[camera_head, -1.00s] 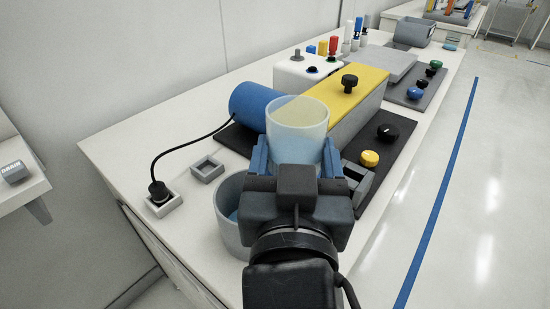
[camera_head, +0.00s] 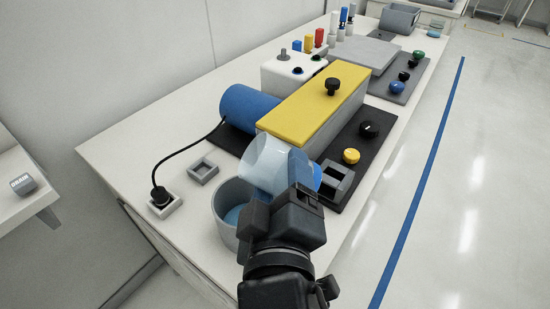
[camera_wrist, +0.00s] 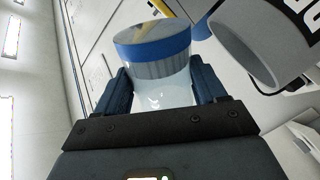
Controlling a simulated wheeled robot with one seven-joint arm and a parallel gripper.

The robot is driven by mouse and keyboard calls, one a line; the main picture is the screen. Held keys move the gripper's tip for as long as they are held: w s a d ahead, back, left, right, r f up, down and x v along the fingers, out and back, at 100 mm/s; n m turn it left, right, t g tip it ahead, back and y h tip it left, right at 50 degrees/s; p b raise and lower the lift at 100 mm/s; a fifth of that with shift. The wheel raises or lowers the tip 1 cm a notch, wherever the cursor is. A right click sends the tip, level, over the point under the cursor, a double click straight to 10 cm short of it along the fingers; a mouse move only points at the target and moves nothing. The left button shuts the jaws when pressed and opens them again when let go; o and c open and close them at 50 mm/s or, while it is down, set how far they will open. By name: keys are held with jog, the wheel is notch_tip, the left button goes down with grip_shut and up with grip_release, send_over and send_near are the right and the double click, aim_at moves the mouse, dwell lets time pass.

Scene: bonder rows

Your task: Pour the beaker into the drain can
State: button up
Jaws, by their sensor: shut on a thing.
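The clear beaker (camera_head: 262,165) is held off the bench and tilted, its mouth toward the left, by the grey drain can (camera_head: 223,232). My gripper (camera_wrist: 155,85) is shut on the beaker (camera_wrist: 162,70), with one blue finger on each side in the wrist view. The can stands upright on the bench, partly hidden behind my gripper, and blue shows inside it.
A yellow-topped machine (camera_head: 310,105) with a blue cylinder (camera_head: 248,107) stands just behind. A grey square holder (camera_head: 203,170) and a black plug (camera_head: 160,195) with a cable are left of the can. A DRAIN block (camera_head: 22,185) sits on a side shelf. The floor at right is clear.

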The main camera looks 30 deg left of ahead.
jog(key=n+p, duration=0.1)
jog(key=n, duration=0.1)
jog(key=shift+n+h+p, duration=0.3)
jog(key=shift+p, duration=0.1)
jog(key=n+p, duration=0.1)
jog(key=a+f+n+p, duration=0.1)
jog(key=n+p, duration=0.1)
jog(key=shift+s+f+n+h, duration=0.1)
jog(key=shift+s+n+h, duration=0.1)
jog(key=shift+n+h, duration=0.1)
jog(key=shift+s+a+n+t+p, duration=0.15)
jog(key=shift+a+n+p, duration=0.1)
jog(key=shift+n+p, duration=0.4)
jog(key=shift+s+a+n+t+p, duration=0.1)
jog(key=shift+a+n+t+p, duration=0.1)
jog(key=shift+n+p, duration=0.4)
dwell(2.5)
